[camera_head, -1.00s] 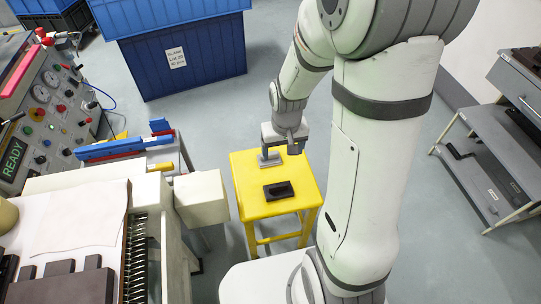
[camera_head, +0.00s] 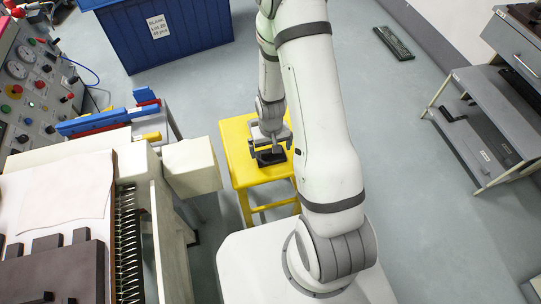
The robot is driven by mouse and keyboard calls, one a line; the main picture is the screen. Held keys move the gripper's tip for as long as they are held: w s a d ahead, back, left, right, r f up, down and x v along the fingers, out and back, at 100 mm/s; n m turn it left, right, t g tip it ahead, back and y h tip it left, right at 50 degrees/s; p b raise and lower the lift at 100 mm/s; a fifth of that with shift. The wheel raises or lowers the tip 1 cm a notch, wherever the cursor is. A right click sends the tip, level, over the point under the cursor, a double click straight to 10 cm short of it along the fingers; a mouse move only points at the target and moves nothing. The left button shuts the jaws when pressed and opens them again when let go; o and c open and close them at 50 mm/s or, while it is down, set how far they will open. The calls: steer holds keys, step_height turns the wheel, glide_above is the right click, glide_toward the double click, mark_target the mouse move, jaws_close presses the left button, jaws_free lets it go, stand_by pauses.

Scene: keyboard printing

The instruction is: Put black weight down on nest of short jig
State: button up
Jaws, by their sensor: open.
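A black weight (camera_head: 270,158) lies on top of the yellow stool (camera_head: 241,178). My gripper (camera_head: 270,146) points down right at the weight, with its fingers at either side of the weight's upper part. The jaws are open. The gripper hides part of the weight, and I cannot tell whether the fingers touch it. I cannot clearly pick out the short jig or its nest. Long blue (camera_head: 95,121) and red bars lie at the left, and a dark blocky fixture (camera_head: 58,272) sits at the lower left.
A cream machine (camera_head: 192,167) stands close left of the stool. A control panel (camera_head: 38,80) is at the far left. A blue bin (camera_head: 165,45) stands behind. A grey cart (camera_head: 490,125) is at the right. A keyboard (camera_head: 394,42) lies on the floor; the floor between is clear.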

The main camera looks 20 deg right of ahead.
steer(key=shift+f, duration=1.4)
steer(key=shift+c, duration=0.2)
steer(key=c, duration=1.5)
steer(key=shift+r, duration=0.1)
steer(key=shift+c, duration=1.1)
steer(key=shift+w+r, duration=0.1)
